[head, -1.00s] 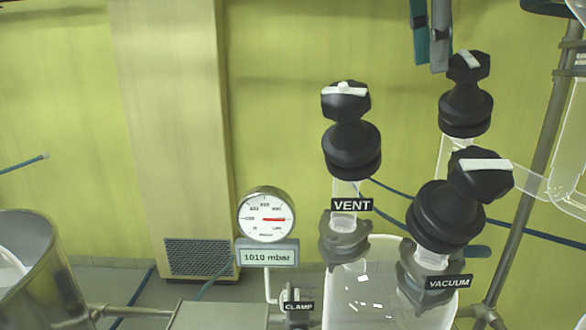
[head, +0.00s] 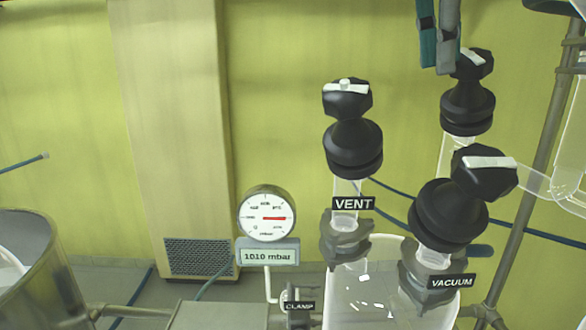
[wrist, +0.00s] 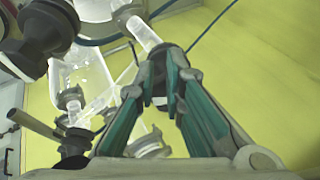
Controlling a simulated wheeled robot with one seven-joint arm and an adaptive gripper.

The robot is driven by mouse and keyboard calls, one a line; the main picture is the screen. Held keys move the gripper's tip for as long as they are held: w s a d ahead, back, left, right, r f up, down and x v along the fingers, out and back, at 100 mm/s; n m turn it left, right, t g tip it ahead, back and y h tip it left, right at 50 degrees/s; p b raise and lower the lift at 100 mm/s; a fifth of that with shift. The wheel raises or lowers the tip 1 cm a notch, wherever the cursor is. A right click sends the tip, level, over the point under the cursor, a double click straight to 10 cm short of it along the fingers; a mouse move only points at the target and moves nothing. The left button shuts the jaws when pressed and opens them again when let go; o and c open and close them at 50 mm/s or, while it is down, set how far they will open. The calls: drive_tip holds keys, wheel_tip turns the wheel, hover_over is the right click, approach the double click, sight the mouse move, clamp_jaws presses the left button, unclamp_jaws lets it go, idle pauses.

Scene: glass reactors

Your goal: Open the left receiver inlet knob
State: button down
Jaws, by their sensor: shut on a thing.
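An unlabelled black valve with a faceted knob and a white pointer bar (head: 472,66) stands at the back right of the head view. My gripper (head: 438,70) hangs from the top edge beside it, its teal and grey fingertips overlapping the knob's left edge. In the wrist view my gripper (wrist: 168,85) is shut on a dark part (wrist: 158,96) between its teal pads. The fingers hide most of that part, and no label shows which knob it is. A clear glass tube (wrist: 143,33) runs up beyond the fingertips.
The VENT valve (head: 353,150) and VACUUM valve (head: 448,215) stand in front on the glass vessel (head: 372,297). A gauge (head: 267,214) reads 1010 mbar. A steel pole (head: 528,180) is at right, a metal vessel (head: 45,265) at left.

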drive_tip(key=shift+d+f, duration=0.3)
drive_tip(key=shift+f, duration=0.35)
drive_tip(key=shift+a, duration=0.25)
drive_tip(key=p+v, duration=0.4)
drive_tip(key=v, duration=0.2)
drive_tip(key=shift+a, duration=0.15)
drive_tip(key=shift+w+r, duration=0.15)
